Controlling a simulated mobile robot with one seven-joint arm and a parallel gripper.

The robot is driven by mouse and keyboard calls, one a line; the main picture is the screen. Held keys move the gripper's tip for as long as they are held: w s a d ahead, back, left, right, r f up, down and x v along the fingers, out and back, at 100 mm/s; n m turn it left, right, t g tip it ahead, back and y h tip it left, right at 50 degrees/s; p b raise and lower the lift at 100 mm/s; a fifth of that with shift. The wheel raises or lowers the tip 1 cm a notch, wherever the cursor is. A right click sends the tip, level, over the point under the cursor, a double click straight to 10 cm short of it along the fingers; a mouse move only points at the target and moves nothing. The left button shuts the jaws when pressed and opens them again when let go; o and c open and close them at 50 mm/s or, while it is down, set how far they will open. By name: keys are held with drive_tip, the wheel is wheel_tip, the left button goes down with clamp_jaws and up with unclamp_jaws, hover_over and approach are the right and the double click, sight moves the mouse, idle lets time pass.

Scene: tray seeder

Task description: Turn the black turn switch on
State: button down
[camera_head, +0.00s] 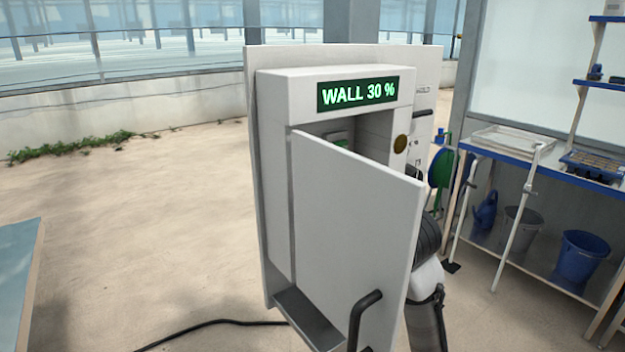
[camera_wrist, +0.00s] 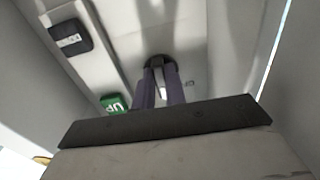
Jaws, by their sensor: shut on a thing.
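The black turn switch (camera_wrist: 158,60) shows in the wrist view as a dark round knob on a pale panel. My gripper (camera_wrist: 161,74) is shut on it, with one finger on each side, and the fingers cover part of it. I cannot tell which way the switch is turned. In the head view the half-open cabinet door (camera_head: 350,215) hides my gripper and the switch. My arm shows behind the right edge of this door.
A green button marked UP (camera_wrist: 115,103) and a black labelled part (camera_wrist: 70,38) sit near the switch. The cabinet's display (camera_head: 358,94) reads WALL 30 %. The door has a black handle (camera_head: 362,318). A blue-edged bench (camera_head: 545,165) stands at right; the floor at left is largely clear.

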idle(0.3)
drive_tip(key=c, duration=1.4)
unclamp_jaws()
drive_tip(key=shift+c, duration=0.2)
drive_tip(key=b+v, duration=0.3)
drive_tip(key=v, duration=1)
drive_tip(key=shift+s+d, duration=0.25)
drive_tip(key=shift+s, duration=0.1)
